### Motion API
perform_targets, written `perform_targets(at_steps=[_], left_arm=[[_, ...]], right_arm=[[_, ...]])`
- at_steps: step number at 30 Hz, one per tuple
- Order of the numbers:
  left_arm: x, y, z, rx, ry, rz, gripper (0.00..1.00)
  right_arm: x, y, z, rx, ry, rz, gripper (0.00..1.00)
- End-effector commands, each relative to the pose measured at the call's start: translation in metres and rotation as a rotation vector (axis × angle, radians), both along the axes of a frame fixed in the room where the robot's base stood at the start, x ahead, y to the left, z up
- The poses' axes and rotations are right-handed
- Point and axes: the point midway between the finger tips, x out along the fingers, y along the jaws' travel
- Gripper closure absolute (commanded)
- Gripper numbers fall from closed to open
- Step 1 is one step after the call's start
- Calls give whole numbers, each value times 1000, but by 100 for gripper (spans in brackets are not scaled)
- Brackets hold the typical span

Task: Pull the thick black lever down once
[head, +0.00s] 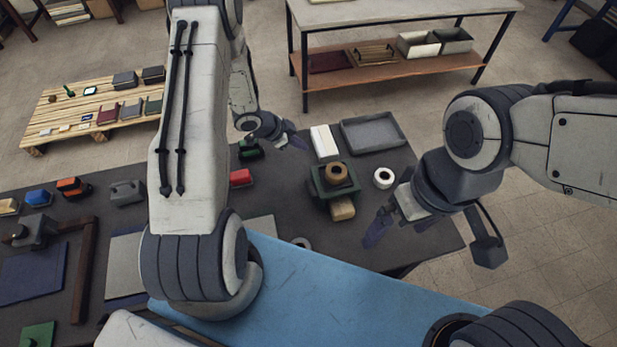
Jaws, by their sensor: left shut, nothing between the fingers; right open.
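I cannot make out with certainty which thing is the thick black lever. At the left of the dark table (440,243), a brown bar frame (84,270) carries a dark grey block (36,231); no clear lever shows on it. A small dark green item (250,150) stands near the table's back edge, close to my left gripper. My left gripper (296,143) is shut and empty, above the table's back edge behind my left arm. My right gripper (398,230) is open and empty over the table's right part.
A green block with a brown roll (337,173), a white roll (384,178), a white box (325,143) and a grey tray (373,132) stand near my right gripper. A blue cover (320,285) lies along the front. My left arm hides the table's middle.

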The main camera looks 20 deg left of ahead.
Motion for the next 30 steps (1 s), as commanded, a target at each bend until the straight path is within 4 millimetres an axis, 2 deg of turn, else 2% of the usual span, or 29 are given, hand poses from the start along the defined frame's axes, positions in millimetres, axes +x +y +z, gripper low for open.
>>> perform_targets(at_steps=[5,15,21,30], left_arm=[[-2,-2,-10,1,1,0,100],[-14,-10,-49,1,1,0,100],[-22,-15,-69,0,1,1,100],[-28,-19,-81,2,1,0,100]], right_arm=[[0,0,-12,0,0,-1,0],[0,0,-63,0,1,-10,0],[0,0,-87,0,1,-12,0],[0,0,-100,0,1,-10,0]])
